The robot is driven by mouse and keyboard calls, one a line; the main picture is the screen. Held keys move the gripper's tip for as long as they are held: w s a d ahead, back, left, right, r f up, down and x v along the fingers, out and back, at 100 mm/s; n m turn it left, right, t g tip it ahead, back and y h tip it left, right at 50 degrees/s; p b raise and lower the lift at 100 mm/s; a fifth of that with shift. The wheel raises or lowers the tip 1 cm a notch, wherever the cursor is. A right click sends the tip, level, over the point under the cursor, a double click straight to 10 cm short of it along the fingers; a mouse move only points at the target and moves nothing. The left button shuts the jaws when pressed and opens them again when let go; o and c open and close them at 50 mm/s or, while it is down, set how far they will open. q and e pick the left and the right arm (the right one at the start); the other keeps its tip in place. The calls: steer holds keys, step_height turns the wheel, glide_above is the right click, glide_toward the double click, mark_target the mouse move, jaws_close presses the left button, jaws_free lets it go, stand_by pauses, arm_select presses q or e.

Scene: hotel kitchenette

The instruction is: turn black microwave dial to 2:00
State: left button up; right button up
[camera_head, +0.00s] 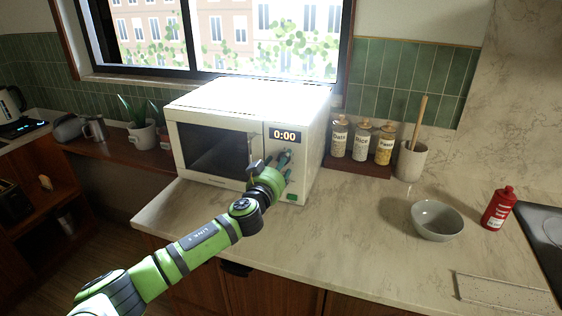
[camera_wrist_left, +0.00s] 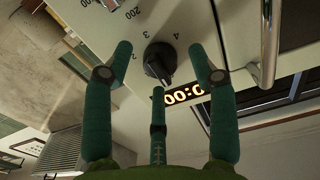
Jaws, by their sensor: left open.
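The cream microwave (camera_head: 217,155) stands on the counter, and its display (camera_head: 284,135) reads 0:00. My left gripper (camera_head: 284,160) is at the control panel, right of the door, and hides part of it. In the left wrist view the black dial (camera_wrist_left: 158,62) sits on the pale panel with numbers around it. My left gripper (camera_wrist_left: 160,62) is open there, with one finger on each side of the dial and a third finger near the display. I cannot tell whether any finger touches the dial. My right gripper is not in view.
Labelled jars (camera_head: 361,140) and a utensil crock (camera_head: 411,160) stand right of the microwave. A grey bowl (camera_head: 437,220) and a red bottle (camera_head: 497,208) are farther right. The door handle (camera_wrist_left: 268,45) is close to the gripper. The counter in front of the jars is clear.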

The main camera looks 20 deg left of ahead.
arm_select(q)
steer(key=shift+w, duration=0.3)
steer(key=shift+c, duration=0.8)
steer(key=c, duration=1)
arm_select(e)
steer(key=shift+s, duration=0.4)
